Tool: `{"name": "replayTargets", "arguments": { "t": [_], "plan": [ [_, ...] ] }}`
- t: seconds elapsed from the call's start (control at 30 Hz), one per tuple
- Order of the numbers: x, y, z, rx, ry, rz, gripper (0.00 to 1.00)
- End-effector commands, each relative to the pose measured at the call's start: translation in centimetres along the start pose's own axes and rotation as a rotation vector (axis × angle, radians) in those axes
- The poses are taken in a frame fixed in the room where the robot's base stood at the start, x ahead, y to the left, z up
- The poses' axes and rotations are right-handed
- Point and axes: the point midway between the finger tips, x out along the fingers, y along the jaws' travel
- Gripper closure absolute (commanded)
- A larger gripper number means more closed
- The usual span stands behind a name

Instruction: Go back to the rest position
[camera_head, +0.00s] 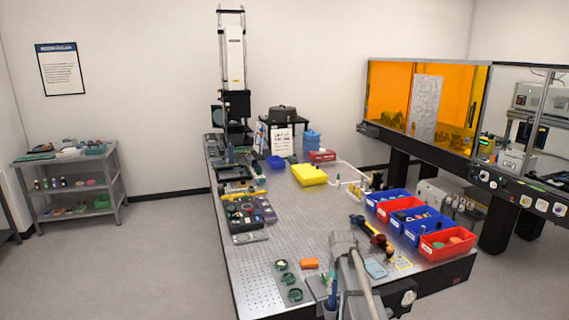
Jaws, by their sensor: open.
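I cannot make out my gripper or its fingertips in the head view. A long perforated metal table (292,228) runs away from me through the middle of the view. A tall white and black instrument (234,58) stands at its far end. A grey, jointed shape at the table's near end is too unclear to tell its end or what it touches.
A yellow box (309,174) sits mid-table. Blue bin (386,201) and red bin (446,244) line the right edge. An orange block (310,263) lies near the front. An orange-windowed enclosure (392,92) stands right, a shelf cart (70,180) left. Floor between cart and table is clear.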

Motion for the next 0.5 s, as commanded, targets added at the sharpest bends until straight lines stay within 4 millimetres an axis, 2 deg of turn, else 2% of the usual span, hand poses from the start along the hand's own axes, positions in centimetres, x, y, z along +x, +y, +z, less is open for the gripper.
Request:
{"name": "replayTargets", "arguments": {
  "t": [0.03, 0.5],
  "plan": [
    [1.9, -0.5, 1.8, 0.012, 0.0, 0.0, 0.43],
    [10.2, -3.4, 12.3, 0.137, 0.0, 0.001, 0.43]
  ]
}}
